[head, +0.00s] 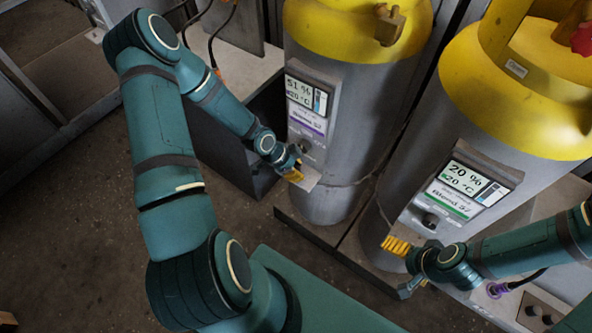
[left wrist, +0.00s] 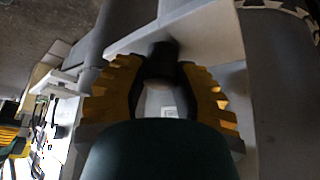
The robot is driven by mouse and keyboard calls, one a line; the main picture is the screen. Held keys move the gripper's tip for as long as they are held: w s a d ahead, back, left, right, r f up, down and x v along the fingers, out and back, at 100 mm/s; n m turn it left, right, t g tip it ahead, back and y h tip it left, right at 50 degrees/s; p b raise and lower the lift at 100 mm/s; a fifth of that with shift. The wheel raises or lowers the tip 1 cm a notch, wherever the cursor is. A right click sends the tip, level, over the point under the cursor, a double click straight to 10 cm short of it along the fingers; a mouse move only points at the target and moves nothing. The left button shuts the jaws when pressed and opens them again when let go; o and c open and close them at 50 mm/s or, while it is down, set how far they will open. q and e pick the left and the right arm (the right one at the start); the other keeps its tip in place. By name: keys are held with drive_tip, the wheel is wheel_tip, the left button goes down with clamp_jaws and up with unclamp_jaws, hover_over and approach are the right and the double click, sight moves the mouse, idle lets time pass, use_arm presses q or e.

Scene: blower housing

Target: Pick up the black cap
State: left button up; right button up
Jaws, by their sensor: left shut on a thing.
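My left gripper (head: 292,172) is at the lower end of the display panel on the left cylinder. In the left wrist view its ribbed yellow fingers (left wrist: 162,88) are shut on a dark, round piece, the black cap (left wrist: 162,62). The cap sits between the fingertips; its far end is in shadow, and I cannot tell whether it touches anything beyond. My right gripper (head: 402,262) is below the right cylinder's panel, its yellow ribbed finger pad showing; its opening is unclear.
Two grey cylinders with yellow tops stand side by side, the left one (head: 352,125) and the right one (head: 418,130). Each has a display panel with a dark round knob, on the left (head: 304,146) and right (head: 430,220). A dark open box (head: 232,155) stands left.

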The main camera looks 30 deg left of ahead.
use_arm(q)
drive_tip(key=shift+r, duration=0.65)
wheel_tip(320, 180, up, 3)
drive_tip(key=shift+f+p, duration=0.2)
drive_tip(key=shift+p, duration=0.4)
drive_tip(key=s+a+p, duration=0.1)
drive_tip(key=s+a, duration=0.3)
drive_tip(key=s+a+p, duration=0.1)
drive_tip(key=s+a, duration=0.2)
drive_tip(key=a, duration=0.2)
drive_tip(key=s+a+p, duration=0.1)
drive_tip(key=s+a, duration=0.3)
drive_tip(key=shift+s+a+f+p, duration=0.2)
drive_tip(key=shift+s+a+p, duration=0.1)
drive_tip(key=shift+s+p, duration=0.1)
use_arm(e)
drive_tip(key=shift+t, duration=0.3)
drive_tip(key=r, duration=0.1)
drive_tip(key=w+r, duration=0.1)
drive_tip(key=r, duration=0.3)
drive_tip(key=shift+w+d, duration=0.15)
drive_tip(key=shift+w, duration=0.2)
use_arm(q)
drive_tip(key=shift+w, duration=0.1)
